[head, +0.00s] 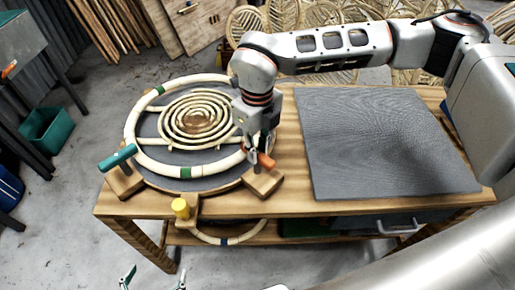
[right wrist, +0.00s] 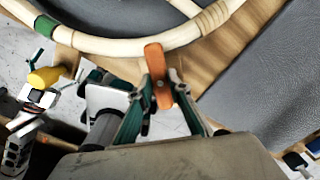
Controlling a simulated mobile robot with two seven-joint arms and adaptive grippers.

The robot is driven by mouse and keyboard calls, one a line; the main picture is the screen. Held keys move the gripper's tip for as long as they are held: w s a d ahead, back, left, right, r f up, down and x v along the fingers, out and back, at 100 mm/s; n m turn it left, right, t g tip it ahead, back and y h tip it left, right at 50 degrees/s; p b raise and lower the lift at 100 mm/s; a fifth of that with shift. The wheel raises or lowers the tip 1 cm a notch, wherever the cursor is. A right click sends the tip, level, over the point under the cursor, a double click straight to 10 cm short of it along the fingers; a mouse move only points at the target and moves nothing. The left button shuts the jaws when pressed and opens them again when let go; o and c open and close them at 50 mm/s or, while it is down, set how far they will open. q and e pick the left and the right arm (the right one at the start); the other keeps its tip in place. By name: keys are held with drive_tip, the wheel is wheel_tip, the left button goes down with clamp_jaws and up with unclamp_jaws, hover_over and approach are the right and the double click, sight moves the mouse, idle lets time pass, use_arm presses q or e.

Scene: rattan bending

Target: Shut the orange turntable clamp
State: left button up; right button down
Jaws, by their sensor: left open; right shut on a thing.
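The orange clamp handle (head: 266,160) is on a wooden block (head: 262,182) at the front right of the round grey turntable (head: 150,178). In the right wrist view the orange handle (right wrist: 155,62) stands between the fingers of my right gripper (right wrist: 161,92). My right gripper (head: 258,158) is shut on this handle and hides part of it in the head view. A rattan ring (head: 207,170) with a rattan spiral inside lies on the turntable. My left gripper (head: 154,279) is open and empty, low in front of the table, with only its fingertips in view.
A teal clamp handle (head: 117,157) and a yellow knob (head: 181,208) stand on blocks at the turntable's left and front edges. A clear grey mat (head: 375,140) covers the table's right side. A rattan hoop (head: 225,238) rests on the lower shelf.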

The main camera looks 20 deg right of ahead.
idle(0.4)
drive_tip(key=c, duration=1.9)
unclamp_jaws()
drive_tip(key=shift+r, duration=0.15)
wheel_tip(320, 180, up, 12)
drive_tip(key=shift+f, duration=0.1)
